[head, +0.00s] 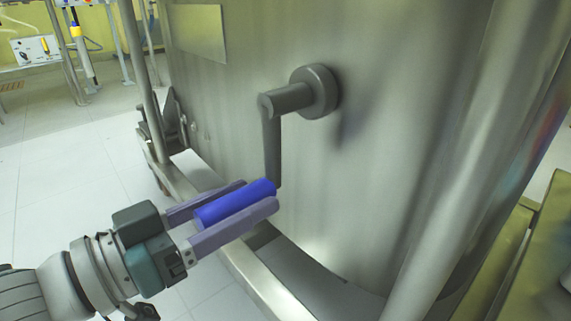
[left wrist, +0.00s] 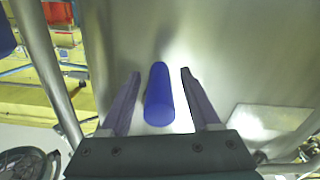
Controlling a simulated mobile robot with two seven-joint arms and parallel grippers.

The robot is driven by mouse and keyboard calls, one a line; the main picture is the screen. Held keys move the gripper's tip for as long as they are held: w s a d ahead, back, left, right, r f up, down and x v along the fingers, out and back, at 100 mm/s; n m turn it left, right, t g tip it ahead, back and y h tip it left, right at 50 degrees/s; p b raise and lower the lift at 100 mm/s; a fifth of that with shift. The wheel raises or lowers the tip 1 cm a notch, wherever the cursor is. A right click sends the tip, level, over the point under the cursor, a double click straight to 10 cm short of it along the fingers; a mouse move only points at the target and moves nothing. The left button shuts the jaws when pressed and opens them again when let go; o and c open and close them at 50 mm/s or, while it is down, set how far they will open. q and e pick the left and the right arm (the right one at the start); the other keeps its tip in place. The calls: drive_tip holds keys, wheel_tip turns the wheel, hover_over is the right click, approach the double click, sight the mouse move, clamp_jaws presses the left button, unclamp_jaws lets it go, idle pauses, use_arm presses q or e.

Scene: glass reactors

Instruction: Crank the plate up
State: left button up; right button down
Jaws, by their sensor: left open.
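A grey crank (head: 272,140) sticks out from the side of a large metal vessel (head: 390,130). Its arm hangs straight down from the hub, and a blue handle (head: 236,202) points out from the lower end. My left gripper (head: 262,196) is open, with one finger on each side of the blue handle. In the left wrist view the blue handle (left wrist: 159,95) lies between the two fingers, with a gap visible on both sides. The plate is not identifiable in these views. My right gripper is not in view.
A metal frame rail (head: 255,285) runs along the vessel's base below the crank. An upright post (head: 430,240) stands at the right, beside a yellowish surface (head: 530,270). Tiled floor (head: 60,190) is open at the left.

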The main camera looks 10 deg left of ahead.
use_arm(q)
drive_tip(key=shift+w+d, duration=0.15)
drive_tip(key=shift+d, duration=0.05)
clamp_jaws()
idle(0.4)
drive_tip(key=shift+a, duration=0.1)
idle(0.9)
